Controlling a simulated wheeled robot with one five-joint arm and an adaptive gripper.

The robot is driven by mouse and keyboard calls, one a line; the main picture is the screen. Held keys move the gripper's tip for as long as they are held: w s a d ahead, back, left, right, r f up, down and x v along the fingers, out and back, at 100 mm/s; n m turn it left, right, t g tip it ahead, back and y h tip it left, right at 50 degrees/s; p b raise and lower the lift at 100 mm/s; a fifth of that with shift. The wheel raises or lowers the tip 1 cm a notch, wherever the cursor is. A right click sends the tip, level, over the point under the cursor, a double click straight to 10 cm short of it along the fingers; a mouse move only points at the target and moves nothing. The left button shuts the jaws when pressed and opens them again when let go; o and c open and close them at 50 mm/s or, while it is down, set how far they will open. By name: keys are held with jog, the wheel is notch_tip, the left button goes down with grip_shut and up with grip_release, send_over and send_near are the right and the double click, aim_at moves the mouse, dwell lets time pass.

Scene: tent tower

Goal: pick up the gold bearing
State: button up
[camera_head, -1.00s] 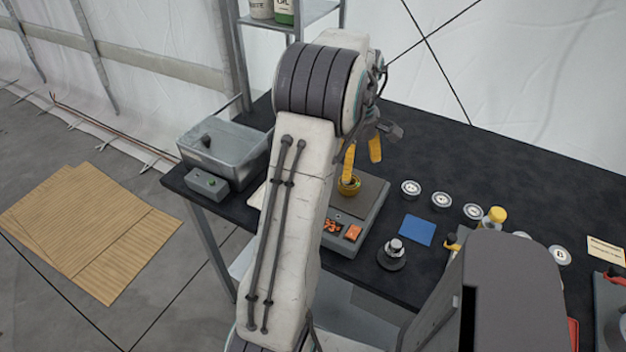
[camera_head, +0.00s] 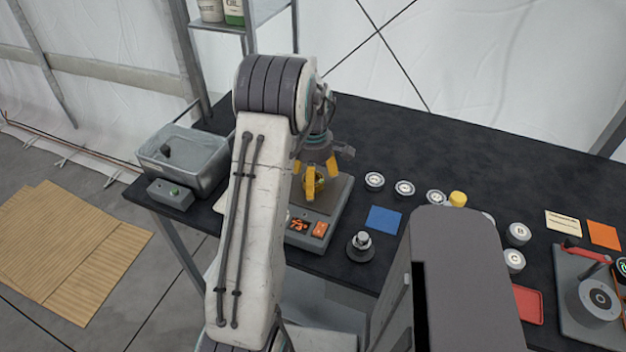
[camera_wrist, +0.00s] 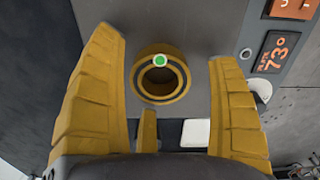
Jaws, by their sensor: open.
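The gold bearing (camera_wrist: 160,77) is a ring with a dark groove and a green dot on its rim. It rests on the grey plate (camera_wrist: 200,22) of a heater whose display reads 73°. In the head view the bearing (camera_head: 313,184) is partly hidden by my fingers. My gripper (camera_wrist: 170,110) has yellow fingers, spread open with one on each side of the bearing in the wrist view. Gaps show between both fingers and the ring. In the head view my gripper (camera_head: 320,180) points down over the heater plate.
A metal basin (camera_head: 205,165) stands left of the heater. A blue square (camera_head: 383,220) and a dark round-based piece with a metal knob (camera_head: 361,246) lie to the right. Several white-topped round containers (camera_head: 404,188) stand behind them. The back of the black table (camera_head: 440,150) is clear.

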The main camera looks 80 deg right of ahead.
jog(key=shift+f, duration=0.25)
jog(key=shift+c, duration=0.4)
jog(key=c, duration=1.2)
jog(key=shift+r, duration=0.15)
